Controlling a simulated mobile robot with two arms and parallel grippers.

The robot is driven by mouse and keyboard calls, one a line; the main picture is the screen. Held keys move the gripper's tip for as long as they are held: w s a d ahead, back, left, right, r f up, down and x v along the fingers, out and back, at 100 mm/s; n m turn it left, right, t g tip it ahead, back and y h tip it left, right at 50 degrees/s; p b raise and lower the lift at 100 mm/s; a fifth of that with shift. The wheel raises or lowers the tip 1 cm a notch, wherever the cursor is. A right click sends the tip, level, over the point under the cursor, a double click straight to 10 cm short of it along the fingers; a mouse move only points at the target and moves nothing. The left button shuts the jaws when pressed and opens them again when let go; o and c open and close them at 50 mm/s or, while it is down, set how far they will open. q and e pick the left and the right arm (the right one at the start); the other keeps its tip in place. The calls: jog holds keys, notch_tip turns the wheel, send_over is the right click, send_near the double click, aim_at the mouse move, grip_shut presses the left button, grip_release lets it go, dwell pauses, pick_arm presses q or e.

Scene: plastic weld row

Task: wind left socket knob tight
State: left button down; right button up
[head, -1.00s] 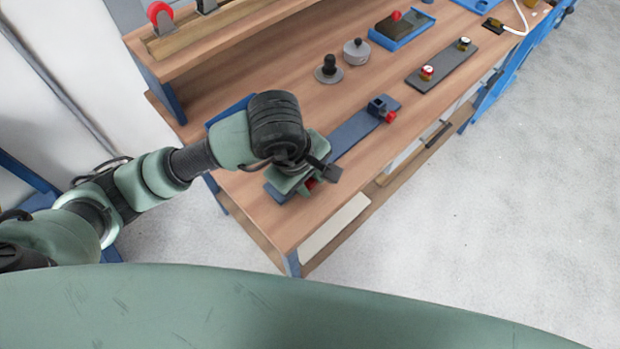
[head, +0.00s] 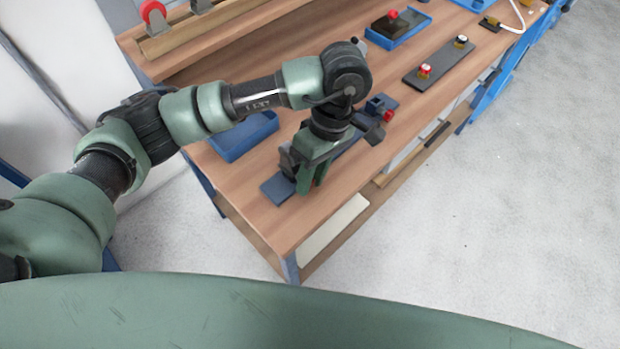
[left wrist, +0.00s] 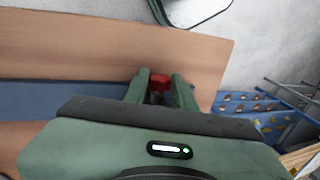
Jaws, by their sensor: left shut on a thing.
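A long dark blue plate (head: 277,188) lies along the front of the wooden bench. A blue socket block (head: 378,103) with a red knob (head: 388,116) stands at its far right end. My left gripper (head: 312,184) points down over the near left part of the plate. In the left wrist view, the fingers of my left gripper (left wrist: 160,92) are shut on another red knob (left wrist: 159,83), the left socket knob. My gripper hides this knob and its socket in the head view. My right gripper is not in view.
A dark plate (head: 438,64) with two small knobs lies farther back, near a blue tray with a red-knobbed item (head: 393,16). The bench's front edge is close to my gripper.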

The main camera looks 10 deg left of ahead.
pick_arm(q)
jog(key=shift+g+y, duration=0.3)
jog(key=shift+g, duration=0.1)
jog(key=c, duration=1.1)
grip_release()
jog(key=shift+c, duration=0.2)
jog(key=v, duration=0.7)
jog(key=shift+r, duration=0.4)
jog(key=shift+w+d, duration=0.15)
